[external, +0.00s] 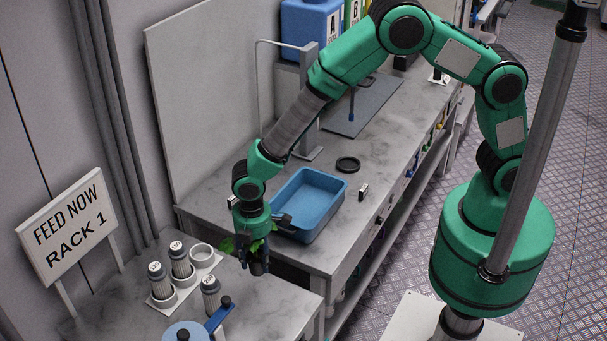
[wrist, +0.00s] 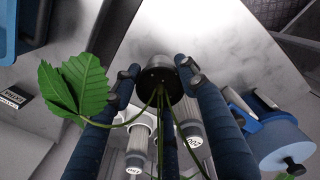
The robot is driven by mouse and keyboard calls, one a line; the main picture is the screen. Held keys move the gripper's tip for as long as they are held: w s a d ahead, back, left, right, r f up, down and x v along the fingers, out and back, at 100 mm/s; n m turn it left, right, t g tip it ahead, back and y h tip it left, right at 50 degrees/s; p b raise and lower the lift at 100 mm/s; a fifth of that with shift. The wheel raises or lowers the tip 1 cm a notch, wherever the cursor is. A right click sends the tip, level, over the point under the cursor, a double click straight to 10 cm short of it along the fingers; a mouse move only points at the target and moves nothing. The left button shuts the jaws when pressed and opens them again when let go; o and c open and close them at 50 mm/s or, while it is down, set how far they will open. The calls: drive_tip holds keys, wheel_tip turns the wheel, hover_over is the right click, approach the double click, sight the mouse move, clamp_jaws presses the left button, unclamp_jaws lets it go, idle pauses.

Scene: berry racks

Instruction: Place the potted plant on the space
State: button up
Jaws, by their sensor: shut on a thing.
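The potted plant has green leaves (external: 228,245) and a small dark pot (external: 259,268). My gripper (external: 255,264) points down and is shut on the pot, holding it in the air by the near end of the marble counter, left of the blue tray. In the wrist view, the dark pot (wrist: 160,76) sits between my fingers (wrist: 157,78), with thin stems and a large leaf (wrist: 72,86) spreading to the left. Which spot is the space is not marked. One white ring (external: 202,255) in the rack at the lower left stands empty.
Two grey bottles (external: 181,262) stand in the white rack (external: 160,305); another bottle (external: 211,296) stands right of it. A blue-lidded container (external: 186,332) is in front. The empty blue tray (external: 325,185) and a black ring (external: 347,163) are on the counter. A "Feed now Rack 1" sign (external: 68,227) stands left.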

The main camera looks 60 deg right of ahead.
sight(258, 274)
drive_tip(key=shift+s+f, duration=0.1)
idle(0.3)
drive_tip(key=shift+f, duration=3.05)
drive_tip(key=shift+f, duration=1.9)
drive_tip(key=shift+f, duration=0.1)
drive_tip(key=o, duration=1.2)
wheel_tip(258, 274, up, 12)
drive_tip(key=shift+r, duration=0.15)
